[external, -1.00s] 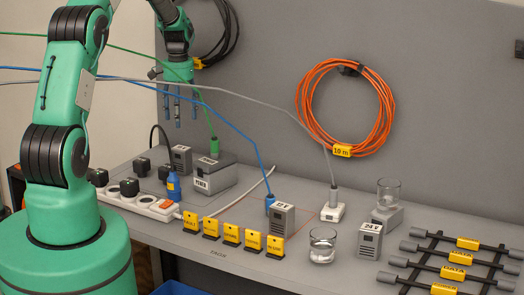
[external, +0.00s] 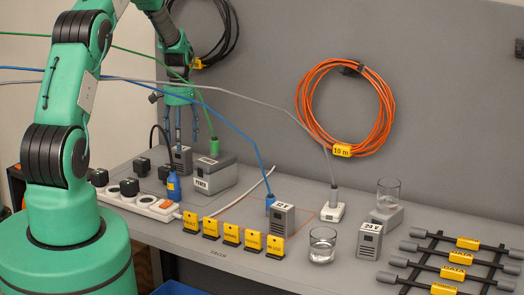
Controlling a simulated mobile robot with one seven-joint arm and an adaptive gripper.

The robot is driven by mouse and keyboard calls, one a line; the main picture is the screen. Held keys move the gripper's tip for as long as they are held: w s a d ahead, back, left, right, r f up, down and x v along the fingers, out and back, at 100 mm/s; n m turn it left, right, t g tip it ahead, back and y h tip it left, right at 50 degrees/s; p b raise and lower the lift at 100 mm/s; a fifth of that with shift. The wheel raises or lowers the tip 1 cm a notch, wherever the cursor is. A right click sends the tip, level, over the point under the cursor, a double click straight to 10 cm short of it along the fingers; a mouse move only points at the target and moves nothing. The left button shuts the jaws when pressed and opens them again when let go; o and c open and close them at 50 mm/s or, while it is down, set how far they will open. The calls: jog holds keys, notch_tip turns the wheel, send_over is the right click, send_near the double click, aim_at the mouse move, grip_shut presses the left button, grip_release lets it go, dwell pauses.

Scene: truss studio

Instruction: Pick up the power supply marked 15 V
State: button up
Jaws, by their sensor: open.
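A grey power supply (external: 183,162) stands upright at the back left of the bench, beside the grey POWER box. The label on its top is too small and covered to read. My gripper (external: 183,138) is open and empty, its fingers pointing down over this supply, with the tips close to its top. I cannot tell whether they touch it. A second supply (external: 281,221), whose label seems to read 12 V, stands mid-bench. A third (external: 370,241), marked 24 V, stands further right.
The POWER box (external: 211,178) with a green cable stands close right of the gripper. Yellow tags (external: 231,235), a glass (external: 322,245) and hanging cables are nearby.

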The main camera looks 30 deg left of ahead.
aim_at(182, 153)
jog(key=shift+f, duration=0.35)
jog(key=shift+f, duration=0.1)
jog(key=shift+d+f, duration=0.1)
jog(key=shift+f, duration=2.4)
jog(key=c, duration=1.6)
jog(key=shift+r, duration=0.15)
notch_tip(182, 153, up, 10)
jog(key=shift+f, duration=0.1)
